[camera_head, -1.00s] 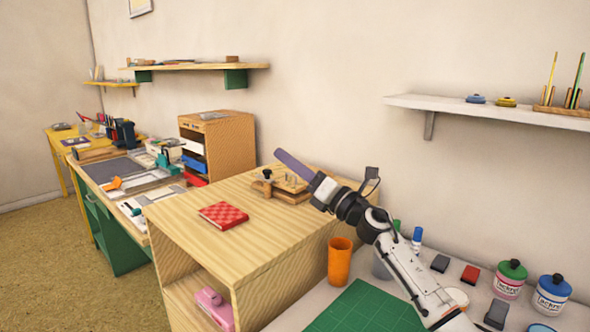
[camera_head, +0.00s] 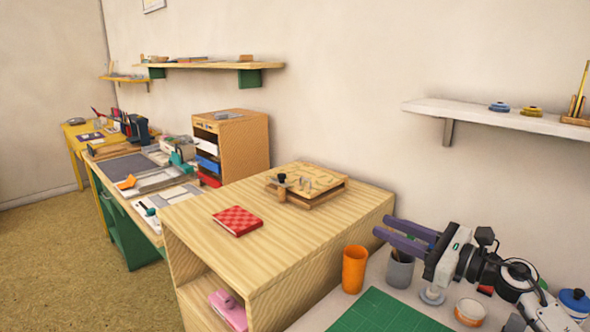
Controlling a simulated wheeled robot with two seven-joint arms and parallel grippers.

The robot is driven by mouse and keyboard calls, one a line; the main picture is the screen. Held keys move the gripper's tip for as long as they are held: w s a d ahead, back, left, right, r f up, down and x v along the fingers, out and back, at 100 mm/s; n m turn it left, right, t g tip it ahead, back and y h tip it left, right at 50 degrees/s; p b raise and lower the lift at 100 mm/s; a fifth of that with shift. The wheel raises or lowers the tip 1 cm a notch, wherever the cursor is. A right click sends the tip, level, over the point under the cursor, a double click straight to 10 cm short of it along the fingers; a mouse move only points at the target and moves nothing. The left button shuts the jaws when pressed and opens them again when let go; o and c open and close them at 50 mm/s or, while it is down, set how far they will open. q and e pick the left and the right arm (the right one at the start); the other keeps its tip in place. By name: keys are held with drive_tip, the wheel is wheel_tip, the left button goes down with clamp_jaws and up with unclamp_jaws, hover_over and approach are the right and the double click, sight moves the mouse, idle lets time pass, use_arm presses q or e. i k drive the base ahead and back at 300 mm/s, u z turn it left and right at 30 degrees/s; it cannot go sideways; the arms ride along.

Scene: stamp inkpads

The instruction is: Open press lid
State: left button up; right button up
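The wooden press (camera_head: 312,198) sits on top of the light wood cabinet, towards its back edge. It has flat stacked boards, a dark knob on a wooden post at its left front corner, and small pegs on top. Whether its lid is raised at all is too small to tell; the top board looks flat. My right gripper (camera_head: 383,227) has purple fingers with a gap between them. It is empty, beside the cabinet's right edge, to the right of the press and apart from it. My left gripper is not in view.
A red checked book (camera_head: 237,221) lies on the cabinet top (camera_head: 270,243). An orange cup (camera_head: 354,268) and a grey cup (camera_head: 399,270) stand below my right gripper, near a green mat (camera_head: 385,313). A white wall shelf (camera_head: 490,117) hangs at the right.

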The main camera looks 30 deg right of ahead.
sight(305, 175)
drive_tip(key=i, duration=0.9)
